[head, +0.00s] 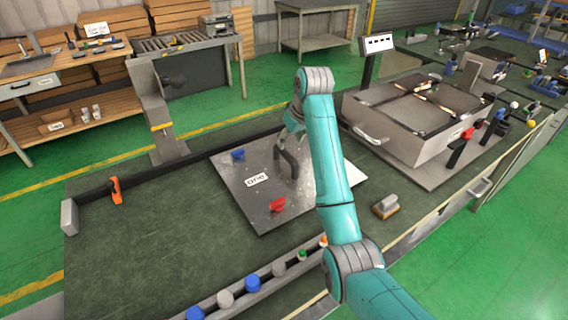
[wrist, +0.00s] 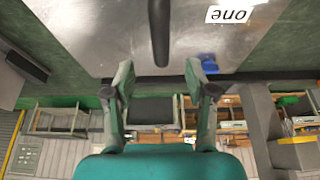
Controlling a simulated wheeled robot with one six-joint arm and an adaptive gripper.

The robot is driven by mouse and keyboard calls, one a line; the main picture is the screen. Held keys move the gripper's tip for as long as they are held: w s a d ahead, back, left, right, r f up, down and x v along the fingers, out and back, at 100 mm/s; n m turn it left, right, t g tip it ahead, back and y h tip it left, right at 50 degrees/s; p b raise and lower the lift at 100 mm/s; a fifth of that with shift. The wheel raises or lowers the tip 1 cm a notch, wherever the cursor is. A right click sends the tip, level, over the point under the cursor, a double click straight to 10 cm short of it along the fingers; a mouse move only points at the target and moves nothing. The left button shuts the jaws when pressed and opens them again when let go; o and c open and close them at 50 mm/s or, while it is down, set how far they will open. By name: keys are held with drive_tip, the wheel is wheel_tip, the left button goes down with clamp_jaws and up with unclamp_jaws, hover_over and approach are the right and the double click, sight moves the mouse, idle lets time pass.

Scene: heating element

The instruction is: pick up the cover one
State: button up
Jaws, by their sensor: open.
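The cover one (head: 235,190) is a flat grey metal plate with a white "one" label, lying on the dark green work table. Its dark handle (head: 290,162) rises from the middle of the plate. A blue piece and a red piece sit on the plate. In the wrist view the plate (wrist: 100,40) fills the top, with the handle (wrist: 159,30) reaching down between the fingers. My gripper (wrist: 165,75) is open, its fingertips on either side of the handle's end; I cannot tell whether they touch it. In the head view my arm hides part of the plate's right side.
A grey box-like unit (head: 405,130) with a handle stands to the right. A brush-like block (head: 385,206) lies right of my arm. A rail with several coloured caps (head: 253,284) runs along the front. An orange clamp (head: 116,190) is at left.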

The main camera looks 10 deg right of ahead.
sight(286, 151)
drive_tip(key=shift+x, duration=4.15)
drive_tip(key=shift+s, duration=0.1)
clamp_jaws()
